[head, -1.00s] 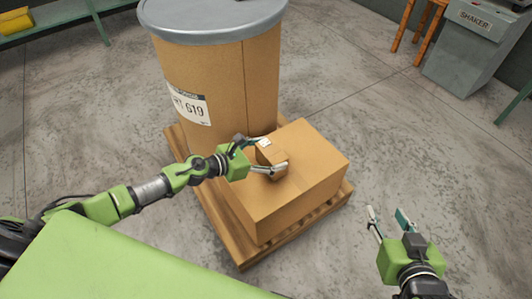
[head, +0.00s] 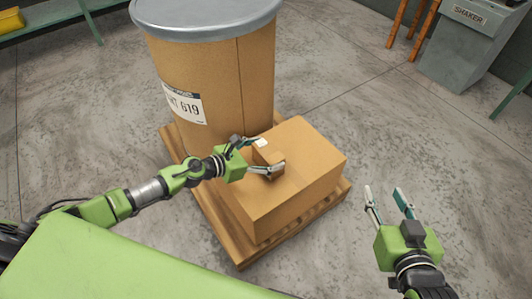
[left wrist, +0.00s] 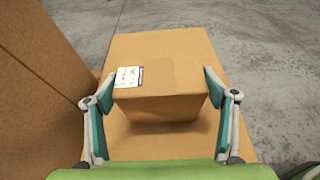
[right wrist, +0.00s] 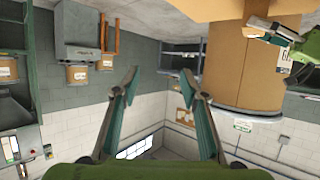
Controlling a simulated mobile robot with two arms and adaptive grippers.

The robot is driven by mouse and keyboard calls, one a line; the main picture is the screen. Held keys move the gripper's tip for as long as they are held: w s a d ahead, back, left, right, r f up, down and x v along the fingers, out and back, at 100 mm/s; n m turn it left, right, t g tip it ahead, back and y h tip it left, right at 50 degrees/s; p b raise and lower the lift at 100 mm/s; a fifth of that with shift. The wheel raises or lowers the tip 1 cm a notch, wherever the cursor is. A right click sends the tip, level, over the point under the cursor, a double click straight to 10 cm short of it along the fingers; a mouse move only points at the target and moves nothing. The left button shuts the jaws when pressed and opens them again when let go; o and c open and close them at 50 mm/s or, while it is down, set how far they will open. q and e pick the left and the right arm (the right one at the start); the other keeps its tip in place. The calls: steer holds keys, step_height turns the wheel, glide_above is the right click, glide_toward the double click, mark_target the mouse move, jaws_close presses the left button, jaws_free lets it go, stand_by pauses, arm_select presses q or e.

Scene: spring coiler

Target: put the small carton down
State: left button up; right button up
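The small carton (head: 268,157) is a brown box with a white label, at the top of the large carton (head: 290,178). In the left wrist view the small carton (left wrist: 160,78) sits between both fingertips, which press against its two sides. My left gripper (head: 272,155) is shut on it. A dark shadow lies under it on the large carton (left wrist: 150,148); I cannot tell whether its underside touches. My right gripper (head: 386,192) is open and empty over the floor, right of the pallet; its spread fingers also show in the right wrist view (right wrist: 168,85).
A tall fibre drum (head: 215,80) with a grey lid stands behind the large carton, close to my left gripper. Both stand on a wooden pallet (head: 240,255). A grey shaker cabinet (head: 465,45) is at the back right. The floor right of the pallet is clear.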

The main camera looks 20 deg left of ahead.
arm_select(q)
steer(key=shift+o, duration=1.3)
